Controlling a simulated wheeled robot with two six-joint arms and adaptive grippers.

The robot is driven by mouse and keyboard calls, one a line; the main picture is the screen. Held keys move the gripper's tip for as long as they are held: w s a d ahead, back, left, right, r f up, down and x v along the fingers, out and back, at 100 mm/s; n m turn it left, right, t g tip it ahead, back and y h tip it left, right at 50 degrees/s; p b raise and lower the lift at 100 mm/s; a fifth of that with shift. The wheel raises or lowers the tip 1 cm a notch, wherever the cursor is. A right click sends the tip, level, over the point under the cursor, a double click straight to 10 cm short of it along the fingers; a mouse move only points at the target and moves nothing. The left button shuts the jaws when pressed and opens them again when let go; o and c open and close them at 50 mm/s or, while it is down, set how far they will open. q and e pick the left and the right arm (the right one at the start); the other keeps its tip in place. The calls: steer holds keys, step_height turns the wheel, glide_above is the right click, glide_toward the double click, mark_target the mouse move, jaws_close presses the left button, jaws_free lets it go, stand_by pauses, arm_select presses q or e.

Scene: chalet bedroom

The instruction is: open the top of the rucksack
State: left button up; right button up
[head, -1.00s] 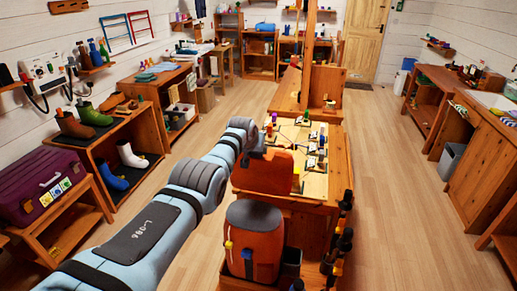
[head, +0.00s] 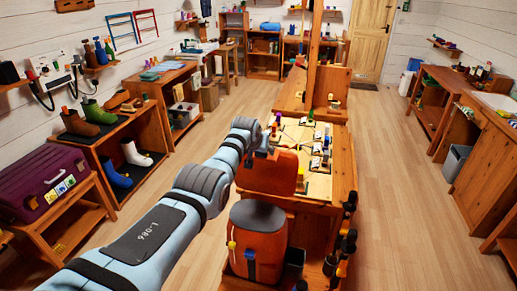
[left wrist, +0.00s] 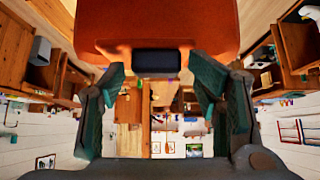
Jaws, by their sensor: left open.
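The orange rucksack (head: 265,262) stands upright in front of the workbench in the head view, with a dark grey top surface (head: 257,216). An orange flap-like panel (head: 268,175) stands raised just behind it; whether they join is not clear. My left gripper (head: 262,145) is at the panel's upper edge, partly hidden by my arm. In the left wrist view, the orange panel (left wrist: 150,22) fills the top, with a dark tab (left wrist: 157,62) at its edge. The open fingers of my left gripper (left wrist: 161,78) stand either side of this tab, apart from it. My right gripper does not show.
The wooden workbench (head: 322,215) carries a pale board (head: 318,186) with small items. Several dark bottles (head: 346,235) line its right side. A purple suitcase (head: 45,180) and boot shelf (head: 112,150) stand left. Wooden floor (head: 400,220) on the right is free.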

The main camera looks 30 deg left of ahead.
arm_select(q)
steer(key=v, duration=0.7)
stand_by(0.3)
steer(key=s+d+f+m+g, duration=0.1)
steer(key=s+f, duration=0.3)
steer(key=f, duration=0.9)
steer(key=s+d+f+g, duration=0.15)
steer(key=s+f, duration=0.25)
steer(key=f, duration=0.9)
steer(key=s+d+f+m+g, duration=0.1)
steer(key=s+d+f+g, duration=0.1)
steer(key=s+f, duration=1.2)
steer(key=s+d+f, duration=0.2)
steer(key=s+f, duration=0.3)
steer(key=s, duration=0.7)
steer(key=s+d+f+m+g+h+b, duration=0.1)
steer(key=s+f, duration=0.5)
steer(key=s, duration=0.7)
steer(key=s+d+f+g, duration=0.1)
steer(key=s+d+f, duration=0.2)
steer(key=s, duration=0.9)
step_height(320, 180, down, 2)
steer(key=shift+s+f+m, duration=0.2)
steer(key=shift+s+m, duration=0.05)
steer(key=shift+m, duration=0.05)
